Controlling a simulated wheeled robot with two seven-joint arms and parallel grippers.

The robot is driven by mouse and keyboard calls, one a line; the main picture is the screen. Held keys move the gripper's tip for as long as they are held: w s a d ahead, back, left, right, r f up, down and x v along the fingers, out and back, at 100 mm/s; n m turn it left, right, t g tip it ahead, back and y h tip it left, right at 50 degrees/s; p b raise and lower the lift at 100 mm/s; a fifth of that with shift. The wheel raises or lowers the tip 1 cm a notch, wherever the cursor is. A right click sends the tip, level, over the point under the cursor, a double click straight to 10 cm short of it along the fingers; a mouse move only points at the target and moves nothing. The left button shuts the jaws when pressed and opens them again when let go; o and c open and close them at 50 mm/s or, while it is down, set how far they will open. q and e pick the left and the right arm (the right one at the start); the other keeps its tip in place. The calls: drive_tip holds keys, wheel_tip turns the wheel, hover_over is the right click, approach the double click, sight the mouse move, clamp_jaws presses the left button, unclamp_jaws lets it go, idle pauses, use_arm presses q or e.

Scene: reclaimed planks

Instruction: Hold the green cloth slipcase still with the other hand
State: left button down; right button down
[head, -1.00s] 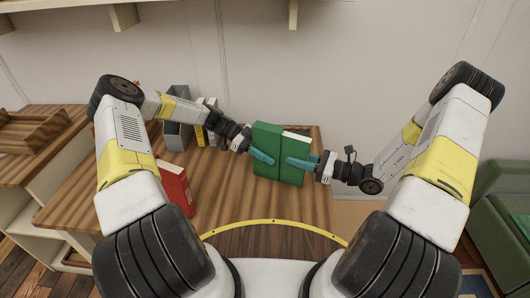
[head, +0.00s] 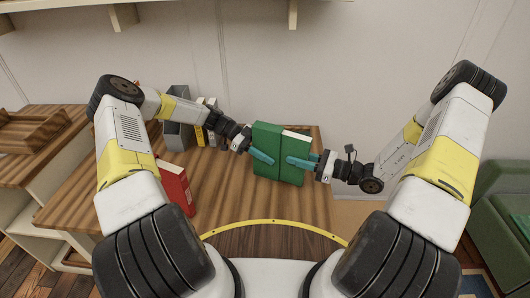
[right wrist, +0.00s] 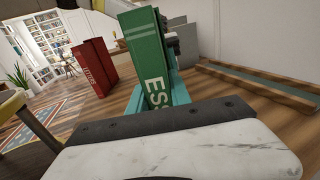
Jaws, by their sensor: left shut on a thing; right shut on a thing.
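The green cloth slipcase (head: 267,137) stands upright on the wooden table, slightly turned. A green book (head: 293,149) with a pale top edge stands against its right side; how far it sits inside the slipcase I cannot tell. My left gripper (head: 261,157) is shut on the slipcase from the left, its teal fingers at mid-height. My right gripper (head: 299,163) is shut on the green book from the right. In the right wrist view the book's spine (right wrist: 155,85) shows large pale letters between the teal fingers. The far sides are hidden.
A red book (head: 174,187) stands at the table's left front. A grey holder (head: 178,137) and several thin books (head: 205,132) stand at the back left. The middle of the table (head: 225,195) is clear. A shelf (head: 150,10) hangs above.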

sight(284, 153)
drive_tip(key=shift+a+r, duration=0.1)
drive_tip(key=shift+a, duration=0.1)
drive_tip(key=shift+x, duration=2)
drive_tip(key=shift+a, duration=0.4)
drive_tip(key=c, duration=1)
unclamp_jaws()
drive_tip(key=shift+o, duration=0.7)
drive_tip(key=shift+s+a, duration=0.1)
drive_tip(key=v, duration=0.7)
drive_tip(key=shift+d, duration=0.3)
